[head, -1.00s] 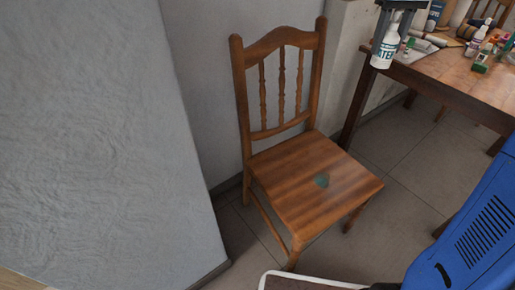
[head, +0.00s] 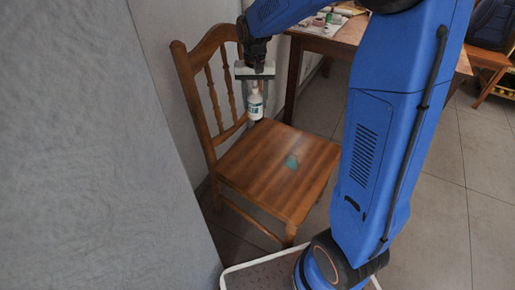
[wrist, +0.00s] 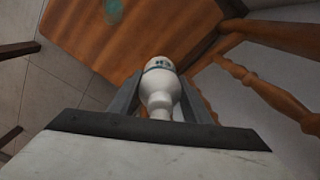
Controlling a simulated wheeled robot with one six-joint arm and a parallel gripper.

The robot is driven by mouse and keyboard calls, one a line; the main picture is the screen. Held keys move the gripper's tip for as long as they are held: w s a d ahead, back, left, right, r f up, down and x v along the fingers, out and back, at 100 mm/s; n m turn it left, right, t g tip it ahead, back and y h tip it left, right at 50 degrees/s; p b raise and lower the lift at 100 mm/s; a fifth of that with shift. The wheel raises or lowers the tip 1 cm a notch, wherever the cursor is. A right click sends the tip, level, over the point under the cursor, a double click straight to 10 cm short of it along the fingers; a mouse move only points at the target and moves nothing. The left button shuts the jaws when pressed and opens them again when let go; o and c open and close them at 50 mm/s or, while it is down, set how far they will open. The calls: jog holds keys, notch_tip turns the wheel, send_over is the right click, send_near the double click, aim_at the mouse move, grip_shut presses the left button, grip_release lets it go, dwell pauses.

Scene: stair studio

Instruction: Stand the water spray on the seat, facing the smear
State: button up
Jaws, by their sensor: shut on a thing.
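The water spray (head: 255,104) is a white bottle with a dark label, held upright in my gripper (head: 255,88). My gripper is shut on its upper part, and the bottle also shows between the fingers in the wrist view (wrist: 161,85). In the head view it appears over the back part of the wooden seat (head: 262,180), near the backrest; I cannot tell whether its base touches the seat. The smear (head: 291,161) is a teal patch on the seat, toward the right front of the bottle. It also shows at the top of the wrist view (wrist: 113,10). The way the nozzle faces is unclear.
The chair's backrest (head: 215,95) rises to the left of the bottle, close to the wall. A wooden table (head: 340,43) with several items stands behind. My blue arm covers the area right of the chair. The seat around the smear is clear.

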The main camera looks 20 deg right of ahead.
aim_at(258, 116)
jog(key=shift+m, duration=0.9)
jog(key=s+f, duration=0.2)
jog(key=f, duration=0.3)
jog(key=shift+s+d+f, duration=0.15)
jog(key=shift+s+f, duration=0.05)
jog(key=shift+s, duration=0.2)
notch_tip(258, 116, down, 10)
jog(key=shift+r, duration=0.1)
jog(key=o, duration=1.2)
